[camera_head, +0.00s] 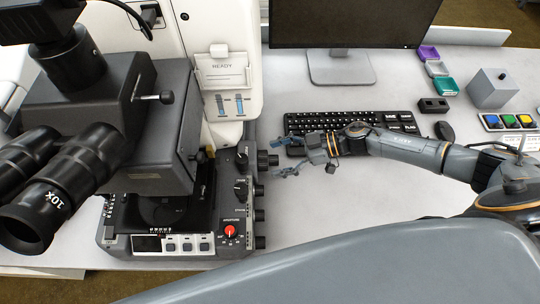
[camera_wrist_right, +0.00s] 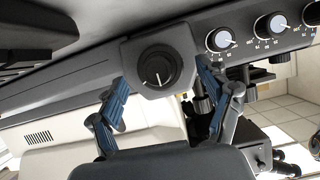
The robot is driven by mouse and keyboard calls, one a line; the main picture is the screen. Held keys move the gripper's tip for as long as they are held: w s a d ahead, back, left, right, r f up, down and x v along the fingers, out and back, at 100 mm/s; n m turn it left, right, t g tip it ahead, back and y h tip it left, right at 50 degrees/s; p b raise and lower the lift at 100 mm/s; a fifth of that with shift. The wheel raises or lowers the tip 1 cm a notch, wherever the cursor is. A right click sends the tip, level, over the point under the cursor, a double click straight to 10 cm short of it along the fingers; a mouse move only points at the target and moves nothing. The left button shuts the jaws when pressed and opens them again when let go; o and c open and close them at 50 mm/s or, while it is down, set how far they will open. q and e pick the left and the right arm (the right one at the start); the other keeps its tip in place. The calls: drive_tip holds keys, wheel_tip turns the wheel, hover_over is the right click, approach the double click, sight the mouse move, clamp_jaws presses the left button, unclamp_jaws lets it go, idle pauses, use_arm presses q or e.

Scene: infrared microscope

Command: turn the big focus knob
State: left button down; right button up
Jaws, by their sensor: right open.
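The infrared microscope (camera_head: 160,120) stands on the left of the head view. A large black knob (camera_head: 264,160) sticks out from the right side of its base. In the right wrist view, a large round black knob with a white mark (camera_wrist_right: 158,68) sits on a dark block straight ahead. My right gripper (camera_head: 281,158) is open just right of the microscope's side knobs, its fingers pointing at them. In the wrist view its blue-grey fingers stand on either side of the large knob, with nothing held; contact cannot be told. My left gripper is not in view.
Smaller white-faced knobs (camera_wrist_right: 220,39) lie near the large knob. A red knob (camera_head: 230,232) is on the microscope's front panel. A keyboard (camera_head: 350,123) and monitor stand (camera_head: 340,68) lie behind my right arm. The table between microscope and arm is clear.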

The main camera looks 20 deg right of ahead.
drive_tip(key=shift+x, duration=1)
drive_tip(key=shift+a, duration=0.2)
drive_tip(key=shift+w+f, duration=0.1)
drive_tip(key=c, duration=1.2)
drive_tip(key=shift+o, duration=0.2)
